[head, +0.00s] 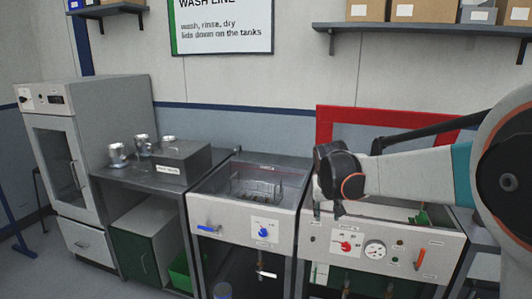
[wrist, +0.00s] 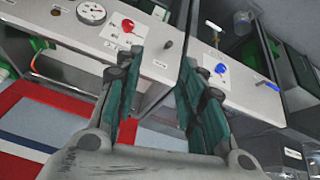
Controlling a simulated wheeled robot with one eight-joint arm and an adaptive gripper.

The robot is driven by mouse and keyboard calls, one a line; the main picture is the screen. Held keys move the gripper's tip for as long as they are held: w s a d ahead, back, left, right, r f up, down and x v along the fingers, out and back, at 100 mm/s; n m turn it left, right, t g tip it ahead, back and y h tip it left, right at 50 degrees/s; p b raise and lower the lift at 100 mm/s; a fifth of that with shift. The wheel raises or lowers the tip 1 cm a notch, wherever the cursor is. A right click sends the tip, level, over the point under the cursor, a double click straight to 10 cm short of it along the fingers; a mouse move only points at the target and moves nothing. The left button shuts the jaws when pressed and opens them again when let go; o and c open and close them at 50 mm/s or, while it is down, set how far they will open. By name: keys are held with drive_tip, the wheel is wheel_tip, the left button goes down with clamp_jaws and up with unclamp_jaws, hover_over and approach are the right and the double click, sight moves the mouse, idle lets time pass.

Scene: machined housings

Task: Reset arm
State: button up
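My arm reaches in from the right in the head view, with its dark wrist joint in front of the right-hand wash tank (head: 440,245). My gripper (wrist: 162,65) shows clearly in the wrist view. Its two teal-padded fingers stand apart with nothing between them, so it is open and empty. In the head view the fingers are mostly hidden behind the wrist. Past the fingertips, the wrist view shows a panel with a red knob (wrist: 127,25), a round gauge (wrist: 91,13) and a blue knob (wrist: 220,68).
The left wash tank (head: 240,218) holds a wire basket (head: 255,188). Left of it, a bench (head: 125,178) carries metal housings (head: 118,153) and a grey box (head: 182,162). A grey cabinet (head: 60,165) stands far left. A red frame (head: 325,128) rises behind my arm.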

drive_tip(key=s+d+r+t, duration=0.1)
drive_tip(key=s+r, duration=0.2)
drive_tip(key=s, duration=0.7)
drive_tip(key=s+r, duration=0.3)
drive_tip(key=s, duration=0.7)
drive_tip(key=s+f, duration=0.2)
drive_tip(key=s, duration=0.6)
drive_tip(key=s+f+n+t+y, duration=0.1)
drive_tip(key=s+f, duration=0.2)
drive_tip(key=s, duration=0.5)
drive_tip(key=shift+f+y, duration=0.3)
